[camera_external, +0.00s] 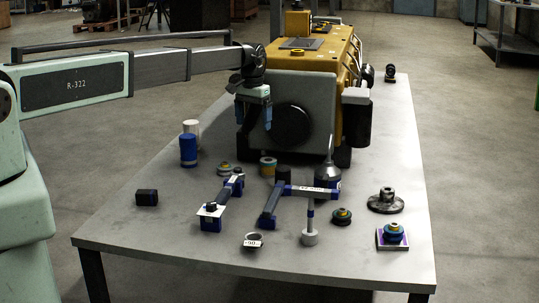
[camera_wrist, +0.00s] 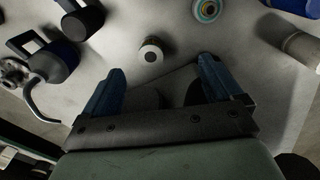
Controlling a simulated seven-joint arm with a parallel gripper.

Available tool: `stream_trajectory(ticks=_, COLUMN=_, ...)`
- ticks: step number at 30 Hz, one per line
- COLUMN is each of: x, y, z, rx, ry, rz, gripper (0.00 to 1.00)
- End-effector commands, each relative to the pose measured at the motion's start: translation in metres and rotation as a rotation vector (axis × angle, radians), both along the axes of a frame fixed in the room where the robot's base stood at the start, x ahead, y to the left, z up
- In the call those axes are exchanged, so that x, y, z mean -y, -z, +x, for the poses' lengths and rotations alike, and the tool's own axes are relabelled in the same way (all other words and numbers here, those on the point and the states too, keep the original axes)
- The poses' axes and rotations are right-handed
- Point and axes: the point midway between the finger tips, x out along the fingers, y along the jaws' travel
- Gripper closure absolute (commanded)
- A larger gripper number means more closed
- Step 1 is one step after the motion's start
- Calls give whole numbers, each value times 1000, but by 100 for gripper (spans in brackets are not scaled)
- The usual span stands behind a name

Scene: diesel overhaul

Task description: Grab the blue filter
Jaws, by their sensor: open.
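The blue filter (camera_external: 188,152) is an upright blue cylinder at the left side of the table in the external view. A white cylinder (camera_external: 191,127) stands just behind it. In the wrist view, what looks like the blue filter (camera_wrist: 277,28) is at the upper right, beside a pale cylinder (camera_wrist: 303,48). My gripper (camera_external: 254,124) hangs above the table in front of the engine, to the right of the filter and apart from it. In the wrist view my gripper (camera_wrist: 162,68) shows two blue fingers spread wide, with nothing held between them.
The yellow engine (camera_external: 345,60) with its grey front stands close behind my gripper. Clamp-like blue and grey tools (camera_external: 268,208), a black box (camera_external: 147,197), a dark flanged part (camera_external: 386,202) and several small round parts lie nearer the front. The table's left front is mostly clear.

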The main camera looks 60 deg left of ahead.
Motion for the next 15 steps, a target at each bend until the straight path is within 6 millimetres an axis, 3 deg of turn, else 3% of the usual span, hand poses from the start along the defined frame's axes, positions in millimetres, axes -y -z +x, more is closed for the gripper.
stream_trajectory(ticks=1, x=-30, y=-2, z=-15, rx=2, ry=-37, rz=1, gripper=8)
stream_trajectory(ticks=6, x=-102, y=-9, z=-58, rx=6, ry=-131, rz=3, gripper=8)
stream_trajectory(ticks=15, x=-184, y=-18, z=-119, rx=8, ry=-289, rz=3, gripper=8)
